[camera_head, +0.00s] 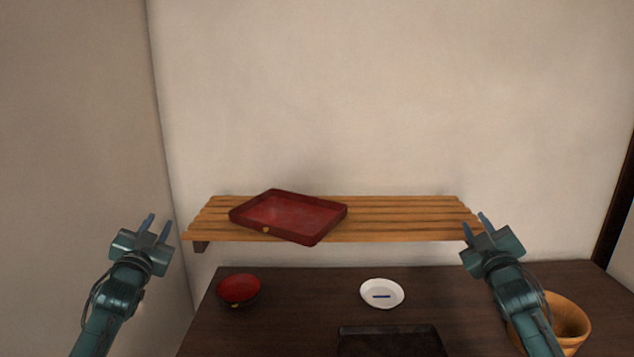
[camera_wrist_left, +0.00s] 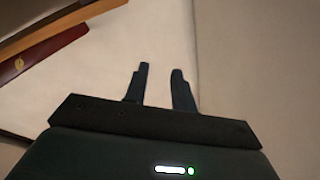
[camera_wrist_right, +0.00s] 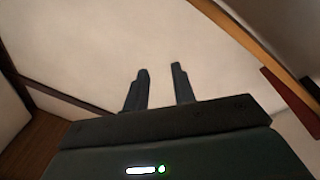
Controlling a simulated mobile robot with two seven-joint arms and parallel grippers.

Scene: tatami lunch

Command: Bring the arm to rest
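My left gripper (camera_head: 157,226) is raised at the left of the head view, left of the shelf and apart from it. In the left wrist view its two fingers (camera_wrist_left: 159,86) stand apart with nothing between them. My right gripper (camera_head: 477,227) is raised at the right, in front of the shelf's right end in the picture. In the right wrist view its two fingers (camera_wrist_right: 159,88) stand apart with only wall behind them. Both grippers are open and empty.
A slatted wooden shelf (camera_head: 400,215) on the wall holds a red tray (camera_head: 290,213). On the dark table (camera_head: 310,320) are a red bowl (camera_head: 239,289), a white dish (camera_head: 382,294) with a blue mark and a dark tray (camera_head: 390,341). A wooden bucket (camera_head: 572,322) is partly behind my right arm.

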